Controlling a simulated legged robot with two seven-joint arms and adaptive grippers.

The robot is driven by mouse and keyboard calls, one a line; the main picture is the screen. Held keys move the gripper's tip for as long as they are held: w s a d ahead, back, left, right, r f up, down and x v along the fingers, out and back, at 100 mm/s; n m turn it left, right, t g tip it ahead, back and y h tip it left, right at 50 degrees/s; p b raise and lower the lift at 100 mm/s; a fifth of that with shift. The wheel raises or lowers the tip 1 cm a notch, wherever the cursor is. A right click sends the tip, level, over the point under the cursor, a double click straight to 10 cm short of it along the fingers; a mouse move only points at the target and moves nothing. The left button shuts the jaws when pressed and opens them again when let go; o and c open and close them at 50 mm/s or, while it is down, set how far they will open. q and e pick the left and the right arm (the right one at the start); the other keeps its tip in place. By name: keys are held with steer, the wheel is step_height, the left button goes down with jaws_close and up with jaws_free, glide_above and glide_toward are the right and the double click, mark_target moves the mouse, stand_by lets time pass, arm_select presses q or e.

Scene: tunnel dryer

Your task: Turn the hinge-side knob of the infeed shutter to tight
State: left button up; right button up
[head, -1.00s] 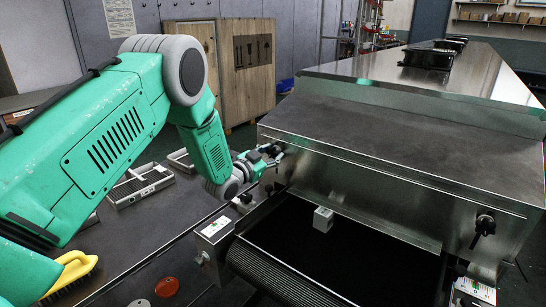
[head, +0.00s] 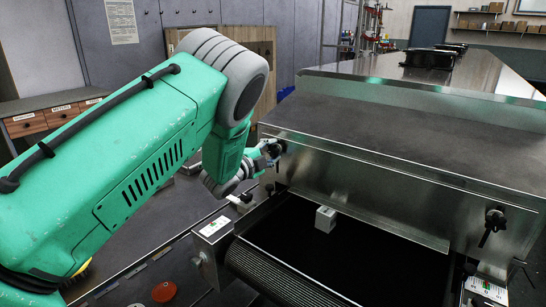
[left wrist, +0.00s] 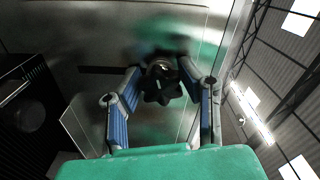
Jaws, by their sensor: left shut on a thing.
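The infeed shutter (head: 380,190) is a sheet-metal panel across the dryer mouth, with a black knob at each end. My left gripper (head: 266,156) is at the left-end knob (head: 279,147), mostly covered by the gripper in the head view. In the left wrist view, the black lobed knob (left wrist: 162,86) sits between the two blue-padded fingers of the gripper (left wrist: 159,70), which is shut on it. The right-end knob (head: 491,225), with its handle hanging down, is untouched. Which knob is on the hinge side I cannot tell. My right gripper is out of view.
A dark conveyor belt (head: 275,265) runs under the shutter. A box with a label (head: 213,228) stands left of the belt. A red disc (head: 164,291) lies on the bench at the lower left.

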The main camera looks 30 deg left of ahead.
arm_select(q)
steer(key=shift+s+f+m+b, duration=0.15)
steer(key=shift+m+b, duration=0.25)
steer(key=shift+m, duration=0.35)
steer(key=shift+w+f+m+b, duration=0.15)
steer(key=shift+m+b, duration=0.2)
steer(key=shift+m, duration=0.4)
steer(key=shift+s+d+f, duration=0.1)
steer(key=o, duration=1.2)
steer(key=shift+o, duration=0.2)
steer(key=shift+r, duration=0.2)
steer(key=shift+s, duration=0.15)
steer(key=s+a, duration=0.1)
steer(key=s, duration=1)
steer(key=shift+s, duration=0.25)
steer(key=shift+f, duration=0.1)
